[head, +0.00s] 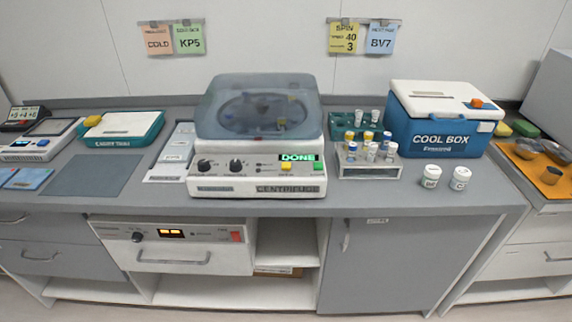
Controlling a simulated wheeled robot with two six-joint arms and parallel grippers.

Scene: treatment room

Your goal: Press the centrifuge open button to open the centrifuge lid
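The white centrifuge (225,187) stands on the grey counter near the middle of the head view. Its smoky see-through lid (215,105) is down, and a dark round rotor with a few small coloured items shows through it. The front panel has two dark knobs, a green-lit display (297,157) reading "DONE", a yellow button (286,167) and a green button (314,167). The small print under the yellow button is too blurred to read surely. Neither of my grippers is in view.
A tube rack (369,171) and a green rack (340,128) stand right of the centrifuge, beside the blue cool box (430,140) and two white jars (431,177). A teal-edged tray (130,130) lies left. Counter space in front of the centrifuge is narrow but clear.

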